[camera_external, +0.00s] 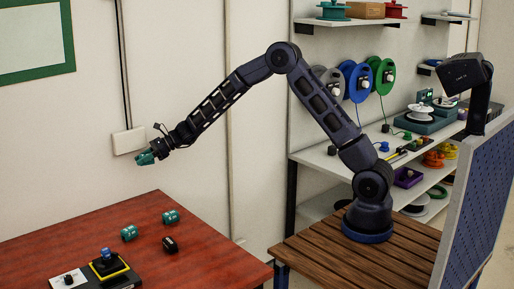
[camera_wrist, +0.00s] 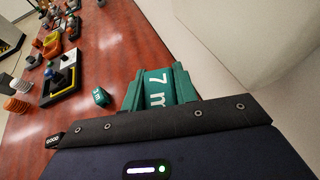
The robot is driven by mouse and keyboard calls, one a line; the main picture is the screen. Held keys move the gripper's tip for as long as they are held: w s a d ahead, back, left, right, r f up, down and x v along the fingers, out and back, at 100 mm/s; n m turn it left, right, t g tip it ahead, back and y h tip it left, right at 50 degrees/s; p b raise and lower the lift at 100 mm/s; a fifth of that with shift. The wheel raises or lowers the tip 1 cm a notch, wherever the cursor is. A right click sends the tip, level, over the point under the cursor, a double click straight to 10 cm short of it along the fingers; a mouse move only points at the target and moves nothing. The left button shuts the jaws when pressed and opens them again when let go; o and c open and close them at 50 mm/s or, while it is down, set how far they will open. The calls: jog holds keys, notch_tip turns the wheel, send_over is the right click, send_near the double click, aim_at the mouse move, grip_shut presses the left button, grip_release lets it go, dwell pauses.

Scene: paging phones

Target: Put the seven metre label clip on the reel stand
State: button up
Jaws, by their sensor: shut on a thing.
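A teal label clip (camera_wrist: 158,88) marked "7 m" in white is held at my gripper in the wrist view, beyond a dark bar. In the external view the teal clip (camera_external: 145,158) is at the tip of my gripper (camera_external: 155,152), in the air above the far edge of the red table, near the wall. My gripper is shut on it; the fingertips are partly hidden. I cannot tell for sure which thing is the reel stand. A white reel (camera_external: 421,112) sits on a grey-green base on the shelf at right.
Two other teal clips, one nearer (camera_external: 129,233) and one farther (camera_external: 171,217), lie on the red table (camera_external: 215,262) with a black object (camera_external: 170,244). A black, yellow-edged unit with a blue knob (camera_external: 106,254) stands at front. Large reels (camera_external: 357,80) hang above the shelf. A pegboard panel (camera_external: 480,210) stands at right.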

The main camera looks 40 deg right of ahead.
notch_tip(320, 180, up, 2)
jog(key=n+g, duration=0.1)
send_over(139, 209)
jog(key=shift+s+a+y, duration=0.1)
jog(key=shift+a+y, duration=0.05)
jog(key=shift+y, duration=0.15)
jog(key=shift+f, duration=0.1)
notch_tip(139, 209, down, 20)
jog(key=shift+r, duration=0.25)
jog(key=shift+f, duration=0.15)
jog(key=o, duration=1)
jog(key=v, duration=1.1)
jog(key=shift+w, duration=0.4)
